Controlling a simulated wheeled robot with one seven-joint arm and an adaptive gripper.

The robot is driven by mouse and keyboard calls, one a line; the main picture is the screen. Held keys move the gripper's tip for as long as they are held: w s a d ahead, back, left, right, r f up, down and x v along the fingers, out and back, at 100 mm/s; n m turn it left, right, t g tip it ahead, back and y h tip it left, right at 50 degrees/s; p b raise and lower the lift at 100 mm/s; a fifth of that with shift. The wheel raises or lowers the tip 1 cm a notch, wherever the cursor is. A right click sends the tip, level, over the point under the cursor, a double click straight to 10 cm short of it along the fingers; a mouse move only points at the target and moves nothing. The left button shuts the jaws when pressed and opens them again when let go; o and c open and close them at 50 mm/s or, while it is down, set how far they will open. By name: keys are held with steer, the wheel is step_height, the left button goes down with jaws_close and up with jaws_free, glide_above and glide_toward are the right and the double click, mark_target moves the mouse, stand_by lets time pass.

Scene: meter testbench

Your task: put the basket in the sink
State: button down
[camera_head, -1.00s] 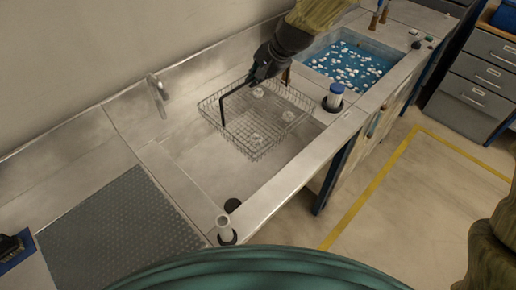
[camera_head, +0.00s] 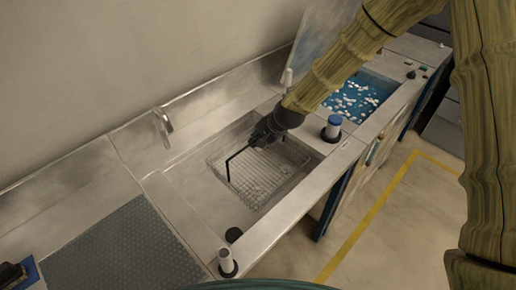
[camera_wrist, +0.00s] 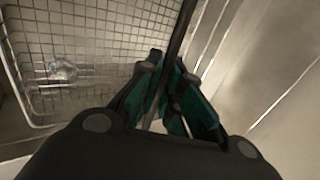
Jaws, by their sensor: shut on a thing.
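The wire mesh basket (camera_head: 247,184) is down inside the steel sink (camera_head: 190,192), toward the sink's right side. It looks roughly level; whether it touches the sink floor is hard to tell. My gripper (camera_head: 262,136) is above the basket's back part, shut on its dark handle, which also runs between the fingers in the wrist view (camera_wrist: 181,38). The basket mesh (camera_wrist: 95,25) fills the upper left of the wrist view, with a small clear object (camera_wrist: 62,70) in it. My forearm comes in from the upper right.
A tap (camera_head: 162,125) stands behind the sink. A bath of blue liquid with white bits (camera_head: 358,97) lies farther right. A white-topped post (camera_head: 226,262) stands at the front rim. A grey textured mat (camera_head: 125,250) lies left.

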steer(key=shift+f+p, duration=0.85)
steer(key=shift+f, duration=1.9)
steer(key=c, duration=1.6)
jaws_free()
steer(key=shift+s+d+r, duration=0.1)
steer(key=b+v, duration=0.3)
steer(key=v, duration=0.8)
steer(key=shift+s+d+r, duration=0.15)
steer(key=shift+r, duration=0.05)
steer(key=shift+r, duration=0.1)
